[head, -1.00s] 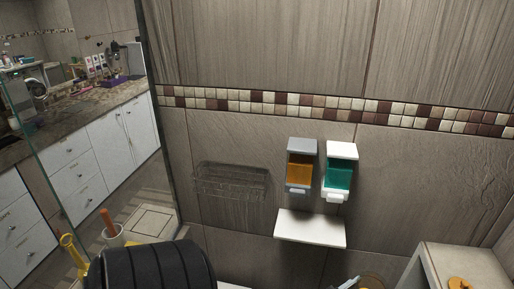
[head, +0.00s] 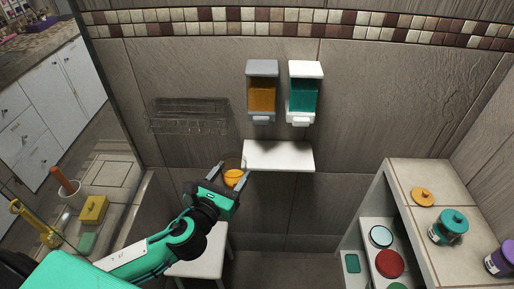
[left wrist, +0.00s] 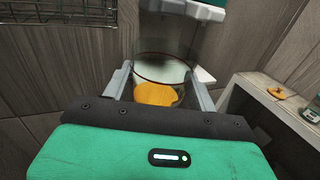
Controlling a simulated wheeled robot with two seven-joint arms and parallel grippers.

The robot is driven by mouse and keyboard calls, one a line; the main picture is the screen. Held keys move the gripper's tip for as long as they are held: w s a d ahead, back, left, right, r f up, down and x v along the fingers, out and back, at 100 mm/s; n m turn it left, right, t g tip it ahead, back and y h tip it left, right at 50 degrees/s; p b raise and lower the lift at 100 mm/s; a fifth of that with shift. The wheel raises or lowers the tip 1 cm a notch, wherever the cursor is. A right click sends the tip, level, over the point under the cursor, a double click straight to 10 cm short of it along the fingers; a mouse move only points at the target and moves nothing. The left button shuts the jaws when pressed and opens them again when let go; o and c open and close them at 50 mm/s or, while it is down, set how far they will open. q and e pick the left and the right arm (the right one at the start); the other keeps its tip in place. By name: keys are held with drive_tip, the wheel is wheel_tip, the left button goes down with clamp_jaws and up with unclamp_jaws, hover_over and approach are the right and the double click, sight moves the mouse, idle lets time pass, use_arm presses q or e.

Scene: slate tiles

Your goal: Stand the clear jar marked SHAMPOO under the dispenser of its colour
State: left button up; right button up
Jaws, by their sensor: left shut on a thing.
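My left gripper (head: 230,177) is shut on a clear jar (head: 233,161) with orange contents, held in the air left of the white wall shelf (head: 280,155). In the left wrist view the open-topped jar (left wrist: 161,70) stands between the two fingers of the gripper (left wrist: 160,88). No marking on it can be read. Two dispensers hang above the shelf: a grey one with amber liquid (head: 262,94) on the left and a white one with teal liquid (head: 304,96) on the right. The shelf is bare. My right gripper is out of view.
A wire basket (head: 187,116) hangs on the wall left of the dispensers. At right, a tiled cabinet (head: 400,178) carries an orange lid (head: 424,197), a teal-lidded jar (head: 449,229) and a purple jar (head: 500,258). A white stool (head: 200,265) stands below my arm.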

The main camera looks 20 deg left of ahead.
use_arm(q)
drive_tip(key=w+p, duration=0.1)
drive_tip(key=w, duration=0.4)
drive_tip(key=w+d+p, duration=0.1)
drive_tip(key=w, duration=0.5)
drive_tip(key=w+d+p, duration=0.1)
drive_tip(key=w, duration=0.4)
drive_tip(key=shift+w, duration=0.35)
wheel_tip(320, 180, down, 3)
drive_tip(key=shift+r, duration=0.15)
drive_tip(key=shift+f, duration=0.35)
drive_tip(key=shift+f, duration=0.1)
drive_tip(key=shift+f, duration=0.15)
drive_tip(key=o, duration=0.9)
drive_tip(key=shift+o, duration=1.3)
